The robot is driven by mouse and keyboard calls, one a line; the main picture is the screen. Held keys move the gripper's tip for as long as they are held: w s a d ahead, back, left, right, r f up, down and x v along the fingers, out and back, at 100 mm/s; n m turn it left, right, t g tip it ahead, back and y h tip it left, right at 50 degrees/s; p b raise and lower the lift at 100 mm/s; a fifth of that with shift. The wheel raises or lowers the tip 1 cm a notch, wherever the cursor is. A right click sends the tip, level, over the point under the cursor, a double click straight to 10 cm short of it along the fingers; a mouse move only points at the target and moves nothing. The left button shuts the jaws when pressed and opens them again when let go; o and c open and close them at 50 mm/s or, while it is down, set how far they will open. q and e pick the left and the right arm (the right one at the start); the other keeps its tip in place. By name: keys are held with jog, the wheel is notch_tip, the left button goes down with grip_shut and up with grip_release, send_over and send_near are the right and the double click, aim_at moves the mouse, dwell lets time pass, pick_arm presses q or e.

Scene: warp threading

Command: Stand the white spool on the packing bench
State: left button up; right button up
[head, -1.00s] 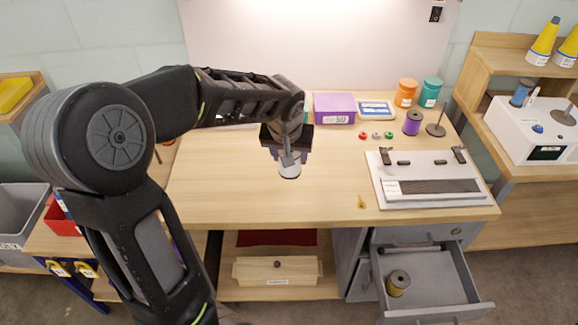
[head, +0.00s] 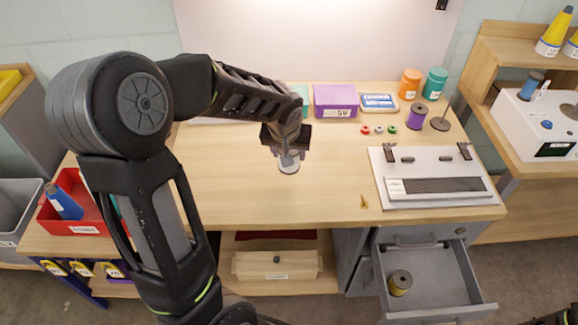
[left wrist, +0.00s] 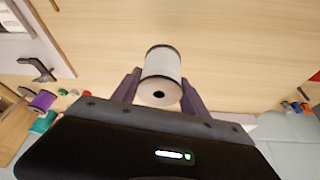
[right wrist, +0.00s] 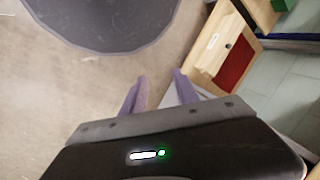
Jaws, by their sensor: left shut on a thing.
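The white spool (left wrist: 161,64) is between the purple fingers of my left gripper (left wrist: 160,88), which is shut on it. In the head view the spool (head: 288,167) is below my left gripper (head: 287,155), over the open middle of the packing bench (head: 230,190). It looks upright, with its lower rim at or very near the bench top; I cannot tell whether it touches. My right gripper (right wrist: 156,90) is open and empty, above the floor and away from the bench top.
A grey loom board (head: 436,195) lies on the bench's right side. Purple box (head: 335,97), purple spool (head: 416,117), jars and small colored pieces stand behind. A small yellow piece (head: 364,202) lies near the front edge. The drawer (head: 425,283) is open, holding an olive spool (head: 400,282).

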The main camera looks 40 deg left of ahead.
pick_arm(q)
jog(key=shift+f, duration=0.7)
jog(key=shift+f, duration=1.9)
jog(key=shift+f+b, duration=0.25)
jog(key=shift+b, duration=0.05)
jog(key=o, duration=1.4)
jog(key=shift+r, duration=0.1)
jog(key=shift+r+p, duration=0.3)
jog(key=shift+p, duration=0.05)
jog(key=v, duration=1.1)
jog(key=shift+s+r, duration=0.2)
jog(key=shift+r, duration=0.1)
